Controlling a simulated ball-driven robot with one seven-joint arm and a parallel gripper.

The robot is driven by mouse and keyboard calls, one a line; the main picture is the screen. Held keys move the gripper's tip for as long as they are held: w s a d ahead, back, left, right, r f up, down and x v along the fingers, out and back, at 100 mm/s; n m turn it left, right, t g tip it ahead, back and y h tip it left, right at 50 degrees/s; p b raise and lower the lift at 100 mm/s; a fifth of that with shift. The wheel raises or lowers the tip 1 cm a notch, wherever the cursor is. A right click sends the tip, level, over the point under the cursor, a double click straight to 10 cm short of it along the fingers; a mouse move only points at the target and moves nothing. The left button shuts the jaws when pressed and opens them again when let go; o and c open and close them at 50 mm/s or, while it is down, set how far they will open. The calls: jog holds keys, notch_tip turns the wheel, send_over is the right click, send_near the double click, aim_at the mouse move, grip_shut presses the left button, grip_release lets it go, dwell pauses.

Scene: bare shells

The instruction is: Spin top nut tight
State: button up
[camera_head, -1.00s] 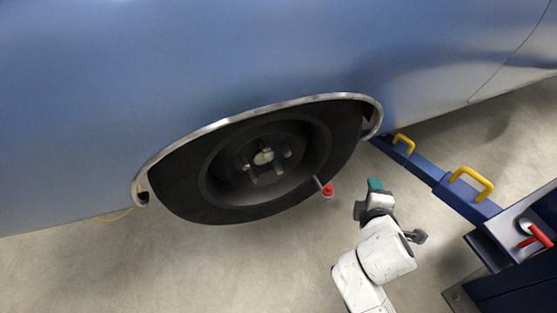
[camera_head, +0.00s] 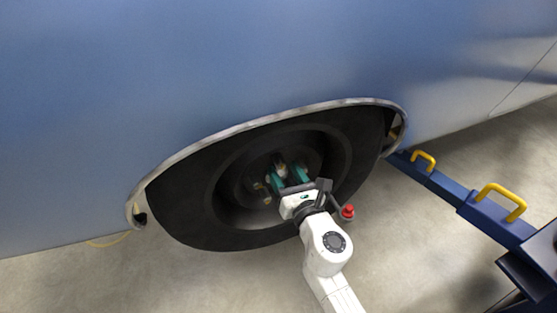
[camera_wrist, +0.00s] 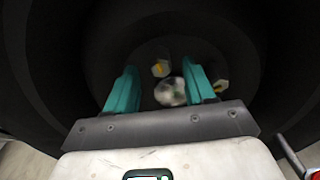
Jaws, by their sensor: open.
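The wheel (camera_head: 180,205) sits dark in the arch of the blue car, with a pale hub centre (camera_head: 281,168) and nuts around it. In the wrist view, the upper nut (camera_wrist: 160,68), with a yellow mark, lies between the fingertips as seen from the camera. Another yellow-marked nut (camera_wrist: 221,86) is right of the right finger, and the hub centre (camera_wrist: 171,92) shows below. My gripper (camera_head: 284,176), with teal fingers, is open and inside the wheel recess; it also shows in the wrist view (camera_wrist: 159,70). I cannot tell whether the fingers touch a nut.
A red-tipped rod (camera_head: 347,211) stands close right of my wrist. The arch rim (camera_head: 260,122) curves above the wheel. A blue lift arm (camera_head: 490,212) with yellow handles (camera_head: 500,200) is at the right.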

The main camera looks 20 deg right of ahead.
aim_at(282, 167)
jog(key=shift+w, duration=2.35)
grip_shut()
